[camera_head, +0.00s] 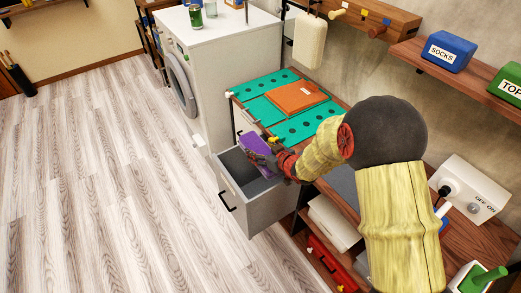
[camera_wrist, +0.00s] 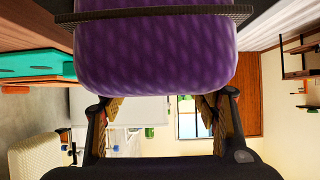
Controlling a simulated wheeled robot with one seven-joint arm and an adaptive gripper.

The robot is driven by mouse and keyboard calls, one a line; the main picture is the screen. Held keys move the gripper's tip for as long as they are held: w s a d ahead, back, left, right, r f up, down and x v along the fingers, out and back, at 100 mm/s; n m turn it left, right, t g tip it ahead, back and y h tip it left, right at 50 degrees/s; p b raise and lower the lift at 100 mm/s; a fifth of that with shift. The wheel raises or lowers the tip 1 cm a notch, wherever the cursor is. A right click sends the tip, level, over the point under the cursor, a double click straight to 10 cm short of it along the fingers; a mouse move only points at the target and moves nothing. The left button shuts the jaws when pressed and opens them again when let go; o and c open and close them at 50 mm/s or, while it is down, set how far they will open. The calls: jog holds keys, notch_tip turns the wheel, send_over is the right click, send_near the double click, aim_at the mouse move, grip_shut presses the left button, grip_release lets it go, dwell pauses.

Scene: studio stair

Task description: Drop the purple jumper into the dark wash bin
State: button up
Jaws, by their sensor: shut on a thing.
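The purple jumper (camera_head: 256,145) is a folded purple bundle in my gripper (camera_head: 270,152). In the wrist view the jumper (camera_wrist: 155,50) fills the top middle, with a knitted texture, and hides the fingertips. My gripper is shut on it. A grey pull-out bin (camera_head: 232,202) with a dark inside and a black handle stands open below the counter. In the head view the jumper overlaps the bin's far side and seems to be above its opening. The exact height is unclear, and no label on the bin can be read.
A wooden counter with teal perforated panels (camera_head: 258,109) and an orange folded item (camera_head: 297,97) lies behind the bin. A white washing machine (camera_head: 215,60) stands beyond. A wall shelf carries a blue SOCKS box (camera_head: 447,51). The wooden floor (camera_head: 95,190) on the left is clear.

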jog(key=o, duration=1.5)
jog(key=v, duration=1.2)
